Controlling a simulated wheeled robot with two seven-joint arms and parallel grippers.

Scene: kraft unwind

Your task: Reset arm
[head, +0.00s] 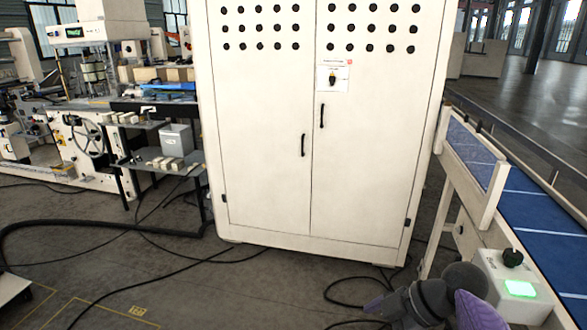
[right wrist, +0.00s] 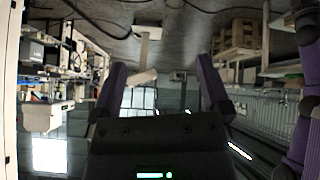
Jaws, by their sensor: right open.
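My right arm shows at the lower right of the head view, grey with purple covers, low in front of the conveyor's control box. In the right wrist view my right gripper (right wrist: 160,78) has its two purple fingers spread wide apart. Nothing is between them except the distant room. My left arm and left gripper are not in view.
A tall white cabinet (head: 262,130) with shut doors stands ahead. A blue conveyor (head: 545,215) runs along the right, with a control box (head: 520,280) bearing a black knob and a lit green button. Machinery and a grey bin (head: 176,140) stand left. Cables (head: 120,228) cross the floor.

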